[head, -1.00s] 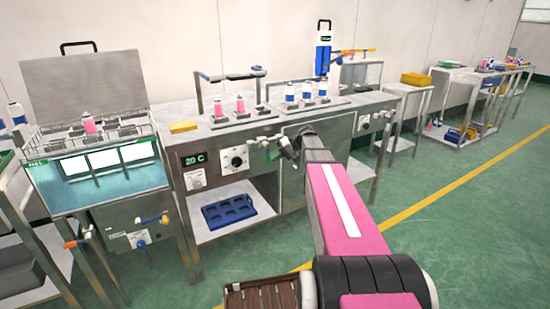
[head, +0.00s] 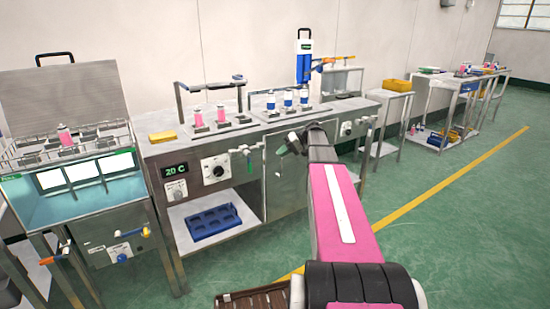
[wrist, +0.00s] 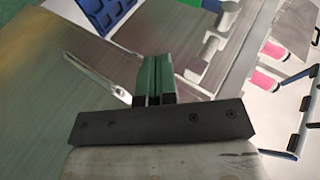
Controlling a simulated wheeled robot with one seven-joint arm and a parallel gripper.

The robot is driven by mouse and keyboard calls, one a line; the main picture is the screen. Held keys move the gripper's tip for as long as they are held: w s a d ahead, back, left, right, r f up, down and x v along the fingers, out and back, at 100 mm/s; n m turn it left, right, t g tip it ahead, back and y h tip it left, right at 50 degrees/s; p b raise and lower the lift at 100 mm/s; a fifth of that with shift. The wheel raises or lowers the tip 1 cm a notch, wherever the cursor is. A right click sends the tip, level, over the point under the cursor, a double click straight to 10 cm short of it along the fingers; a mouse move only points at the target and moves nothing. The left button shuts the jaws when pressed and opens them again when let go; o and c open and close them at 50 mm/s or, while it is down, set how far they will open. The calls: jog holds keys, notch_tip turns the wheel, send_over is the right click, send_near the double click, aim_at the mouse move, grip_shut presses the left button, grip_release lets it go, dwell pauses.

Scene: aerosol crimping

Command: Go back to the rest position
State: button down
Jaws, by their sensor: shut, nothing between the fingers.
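My gripper shows in the wrist view (wrist: 154,80), with its two green fingers together and nothing between them. In the head view my pink arm reaches forward from the bottom. Its wrist end is in front of the steel workbench (head: 245,142), and the gripper there is small and partly hidden, so its fingers are hard to make out. The wrist view looks obliquely at metal surfaces, with pink cans (wrist: 268,78) at the right and a blue plastic part (wrist: 103,12) at the top.
Pink cans (head: 198,118) and blue-and-white cans (head: 271,101) stand on the workbench. A water bath (head: 85,178) with an open lid stands at the left. A blue tray (head: 213,222) lies on the lower shelf. Trolleys (head: 385,110) stand at the right. The green floor (head: 440,235) at right is clear.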

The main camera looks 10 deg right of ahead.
jog(key=s+a+f+m+h, duration=0.1)
jog(key=s+a+f+h, duration=0.2)
jog(key=s+f, duration=0.3)
jog(key=s+a+f+m+h, duration=0.1)
jog(key=s+a+f+h, duration=0.3)
jog(key=s+f, duration=0.3)
jog(key=s+a+f+h, duration=0.4)
jog(key=s+a+f, duration=0.1)
jog(key=s, duration=0.9)
jog(key=shift+f+m+g, duration=0.3)
jog(key=shift+f+m, duration=0.1)
jog(key=shift+f, duration=0.45)
